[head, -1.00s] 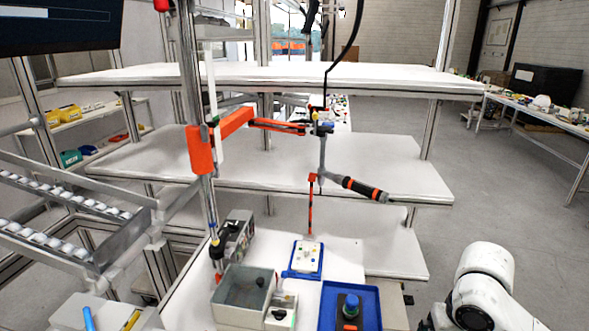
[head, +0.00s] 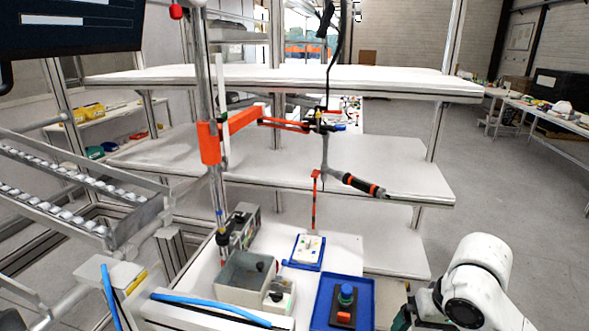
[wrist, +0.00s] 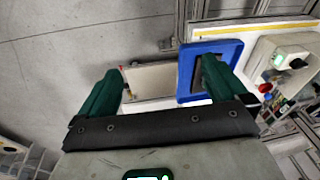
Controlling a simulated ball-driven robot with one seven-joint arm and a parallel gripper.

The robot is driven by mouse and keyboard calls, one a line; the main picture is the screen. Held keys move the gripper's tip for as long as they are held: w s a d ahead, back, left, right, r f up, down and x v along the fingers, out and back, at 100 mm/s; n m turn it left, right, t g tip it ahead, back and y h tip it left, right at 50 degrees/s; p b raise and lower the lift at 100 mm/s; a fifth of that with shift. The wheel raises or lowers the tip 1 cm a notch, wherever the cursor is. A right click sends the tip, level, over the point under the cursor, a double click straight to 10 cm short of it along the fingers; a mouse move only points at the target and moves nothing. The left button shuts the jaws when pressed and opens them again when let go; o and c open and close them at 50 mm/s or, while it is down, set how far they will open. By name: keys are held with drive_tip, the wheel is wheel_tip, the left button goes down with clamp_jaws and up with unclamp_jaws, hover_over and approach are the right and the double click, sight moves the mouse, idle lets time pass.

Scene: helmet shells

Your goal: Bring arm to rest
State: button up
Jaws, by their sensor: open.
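My gripper (wrist: 160,72) is open in the wrist view, its two dark green fingers spread apart with nothing between them. Beyond the fingers lie the floor, a pale surface and a blue tray (wrist: 228,46); the right finger overlaps the tray in the picture. In the head view my white arm is folded low at the right, to the right of the blue tray (head: 366,293). Only a little dark green of my gripper (head: 402,319) shows there, at the bottom edge.
A grey bin (head: 246,278) and a small blue board (head: 304,252) share the bench. An orange jointed arm (head: 240,121) carries a hanging screwdriver (head: 362,186).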

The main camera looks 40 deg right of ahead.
drive_tip(key=w+a+r+n+t+y, duration=0.1)
drive_tip(key=w+a+r+n+t, duration=0.2)
drive_tip(key=w+a, duration=0.6)
drive_tip(key=w+a+f+t+y, duration=0.15)
drive_tip(key=a+f, duration=0.25)
drive_tip(key=a, duration=0.4)
drive_tip(key=s+a+f+n+g, duration=0.3)
drive_tip(key=s+a+f, duration=0.1)
drive_tip(key=s+f, duration=0.6)
drive_tip(key=s+d+f+n+g+h, duration=0.1)
drive_tip(key=s+d+f, duration=0.3)
drive_tip(key=s, duration=0.5)
drive_tip(key=shift+s+f+n+g+h, duration=0.15)
drive_tip(key=shift+f+n+g+h, duration=0.15)
drive_tip(key=shift+g+h, duration=0.45)
drive_tip(key=shift+d, duration=0.15)
